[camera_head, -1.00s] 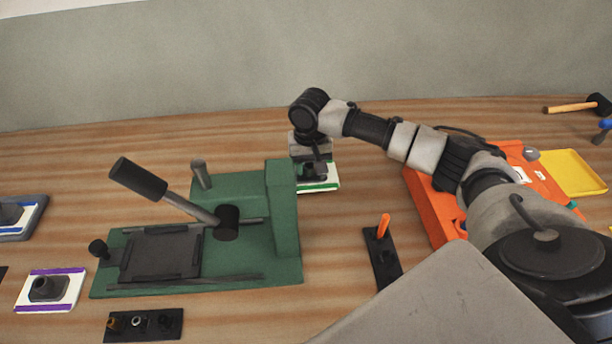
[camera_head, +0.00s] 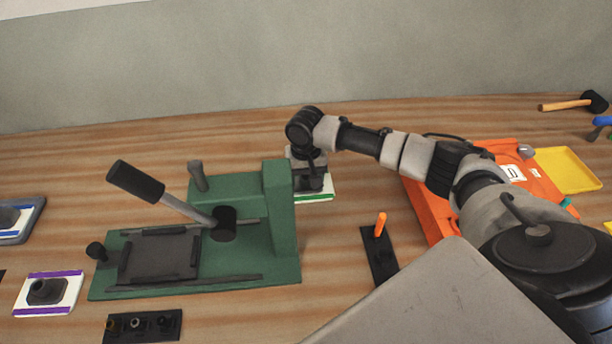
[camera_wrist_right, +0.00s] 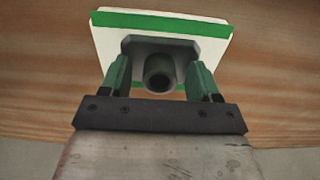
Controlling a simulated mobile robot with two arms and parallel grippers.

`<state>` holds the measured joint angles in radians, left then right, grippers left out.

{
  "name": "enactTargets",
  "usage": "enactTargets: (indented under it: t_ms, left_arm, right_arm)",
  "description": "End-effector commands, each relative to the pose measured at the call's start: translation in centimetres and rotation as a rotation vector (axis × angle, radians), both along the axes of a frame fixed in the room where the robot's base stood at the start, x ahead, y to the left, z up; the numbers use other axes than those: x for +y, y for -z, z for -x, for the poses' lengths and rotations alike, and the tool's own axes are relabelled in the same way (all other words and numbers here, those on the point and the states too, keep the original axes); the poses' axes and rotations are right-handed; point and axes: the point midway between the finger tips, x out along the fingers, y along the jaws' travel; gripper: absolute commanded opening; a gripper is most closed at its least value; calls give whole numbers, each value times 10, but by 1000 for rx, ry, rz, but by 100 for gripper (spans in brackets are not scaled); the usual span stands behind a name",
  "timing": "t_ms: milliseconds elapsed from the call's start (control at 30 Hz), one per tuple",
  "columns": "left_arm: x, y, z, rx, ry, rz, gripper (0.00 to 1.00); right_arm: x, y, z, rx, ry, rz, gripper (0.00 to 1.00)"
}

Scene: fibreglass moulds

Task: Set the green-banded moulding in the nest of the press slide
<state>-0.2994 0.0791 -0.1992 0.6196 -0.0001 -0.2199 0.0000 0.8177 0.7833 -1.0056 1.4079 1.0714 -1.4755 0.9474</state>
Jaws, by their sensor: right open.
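The green-banded moulding (camera_head: 318,194) is a white plate with green bands and a dark raised boss, lying on the bench just right of the press. It also shows in the right wrist view (camera_wrist_right: 215,30), with its grey boss facing the camera. My right gripper (camera_head: 312,188) is over it, pointing down. In the wrist view its two green-padded fingers (camera_wrist_right: 160,82) stand open on either side of the boss. The green press (camera_head: 262,215) has a slide with a dark, empty rectangular nest (camera_head: 158,257) at its left. My left gripper is out of view.
The press lever (camera_head: 137,182) leans up to the left. A purple-banded moulding (camera_head: 66,302) lies left of the press. A black holder (camera_head: 383,265) with an orange handle, an orange case (camera_head: 425,208) and a yellow tray (camera_head: 575,172) are to the right.

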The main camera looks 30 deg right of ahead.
Motion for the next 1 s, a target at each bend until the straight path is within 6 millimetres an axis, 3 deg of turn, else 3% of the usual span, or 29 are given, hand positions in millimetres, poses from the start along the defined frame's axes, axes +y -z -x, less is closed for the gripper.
enactTargets:
  t_ms: [267, 600, 833, 933, 1000]
  left_arm:
    - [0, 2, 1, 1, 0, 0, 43]
    - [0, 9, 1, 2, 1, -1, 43]
    - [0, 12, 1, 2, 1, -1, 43]
    - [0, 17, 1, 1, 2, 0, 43]
    - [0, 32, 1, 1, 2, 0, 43]
  right_arm:
    - [0, -10, -1, -2, 0, -1, 62]
    - [0, -79, -1, -4, 0, -1, 62]
    - [0, -114, -1, -1, 0, -2, 62]
    - [0, -117, -1, -1, 0, 0, 74]
    - [-2, -108, -3, -1, 0, 2, 85]
